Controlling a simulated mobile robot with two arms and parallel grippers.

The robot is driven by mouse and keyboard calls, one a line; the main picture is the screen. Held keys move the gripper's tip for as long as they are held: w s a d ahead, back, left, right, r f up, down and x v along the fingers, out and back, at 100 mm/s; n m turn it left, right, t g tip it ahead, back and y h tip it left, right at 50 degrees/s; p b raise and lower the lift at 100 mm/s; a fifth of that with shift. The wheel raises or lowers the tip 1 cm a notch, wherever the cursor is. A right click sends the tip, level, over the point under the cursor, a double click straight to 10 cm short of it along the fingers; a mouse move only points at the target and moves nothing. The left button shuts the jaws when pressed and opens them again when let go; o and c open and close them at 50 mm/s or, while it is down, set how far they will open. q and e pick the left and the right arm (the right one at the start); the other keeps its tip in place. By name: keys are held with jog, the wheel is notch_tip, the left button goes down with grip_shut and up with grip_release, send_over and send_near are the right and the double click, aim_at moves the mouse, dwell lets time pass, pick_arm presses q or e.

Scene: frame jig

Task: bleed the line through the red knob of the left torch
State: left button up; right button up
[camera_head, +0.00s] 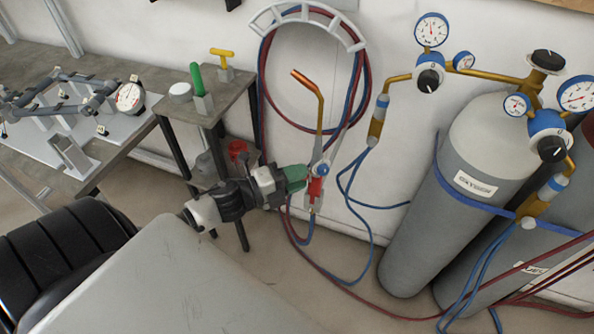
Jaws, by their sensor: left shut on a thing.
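The torch (320,120) hangs upright by the wall, with a copper-coloured bent tip at its top. A blue knob (322,170) and red parts (316,188) show at its lower end. My left gripper (303,178) reaches in from the left and is shut at the torch's valve end, on what seems to be the red knob. Its fingers partly cover that spot, so the exact contact is hard to see. I see only one torch. My right gripper is not in view.
Grey gas cylinders (415,235) with gauges (432,30) stand at the right. Red and blue hoses (370,235) hang and trail across the floor. A small stand (228,95) with green and yellow handles and a workbench with a frame jig (75,120) are at the left.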

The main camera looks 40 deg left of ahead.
pick_arm(q)
jog(key=o, duration=0.9)
jog(key=shift+s, duration=0.1)
jog(key=b+v, duration=0.1)
jog(key=v, duration=0.9)
jog(key=shift+s+a, duration=0.2)
jog(key=shift+s, duration=0.05)
